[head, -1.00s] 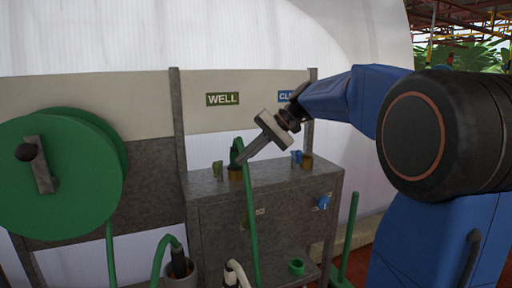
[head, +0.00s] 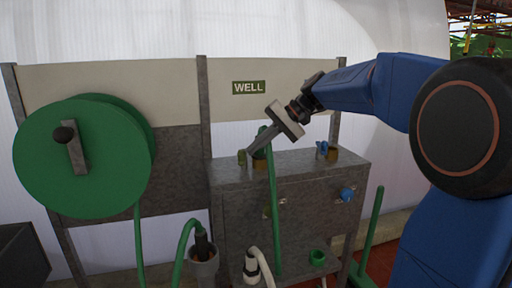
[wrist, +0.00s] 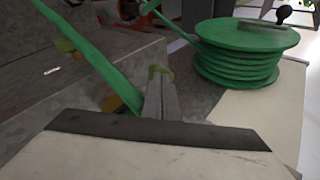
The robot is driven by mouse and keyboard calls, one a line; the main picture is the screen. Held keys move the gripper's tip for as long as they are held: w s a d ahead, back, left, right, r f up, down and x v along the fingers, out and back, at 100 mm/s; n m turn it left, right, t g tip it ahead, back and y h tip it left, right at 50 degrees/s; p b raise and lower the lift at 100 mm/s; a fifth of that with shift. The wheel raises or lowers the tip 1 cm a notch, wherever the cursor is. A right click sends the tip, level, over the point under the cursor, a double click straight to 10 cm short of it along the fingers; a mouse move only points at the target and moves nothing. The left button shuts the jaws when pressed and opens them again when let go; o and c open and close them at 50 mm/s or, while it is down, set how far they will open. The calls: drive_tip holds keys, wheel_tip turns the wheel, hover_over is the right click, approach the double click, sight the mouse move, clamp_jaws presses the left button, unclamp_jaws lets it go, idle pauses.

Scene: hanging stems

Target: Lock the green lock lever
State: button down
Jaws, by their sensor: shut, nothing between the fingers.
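The green lock lever (head: 242,158) stands upright on top of the grey metal cabinet (head: 290,205), just left of a brass socket (head: 259,164). A green hose (head: 273,210) runs from that socket down the cabinet's front. My gripper (head: 251,151) is shut and empty, its fingers slanting down to the left. Its tips are close beside the lever. In the wrist view the closed fingers (wrist: 160,97) point at the lever (wrist: 160,72), which shows just past the tips. I cannot tell whether they touch. The fingers hide the lever's lower part there.
A WELL sign (head: 249,87) hangs on the panel behind. A blue lever (head: 322,148) stands beside a second brass socket at right, and a blue knob (head: 347,194) is on the cabinet front. A green hose reel (head: 85,155) stands at left.

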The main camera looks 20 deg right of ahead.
sight(240, 152)
drive_tip(key=shift+s+a+m+t, duration=0.1)
drive_tip(key=shift+a+m+t, duration=0.2)
drive_tip(key=shift+a+m, duration=0.1)
drive_tip(key=shift+a+m+t+h, duration=0.7)
drive_tip(key=shift+a+m+t, duration=0.4)
drive_tip(key=shift+m, duration=0.3)
drive_tip(key=w+a+m+t+h, duration=0.1)
drive_tip(key=w+a+m+h, duration=0.1)
drive_tip(key=a, duration=0.4)
drive_tip(key=shift+w+m+t, duration=0.3)
drive_tip(key=shift+w+m, duration=0.4)
drive_tip(key=shift+w, duration=0.55)
drive_tip(key=shift+a, duration=0.15)
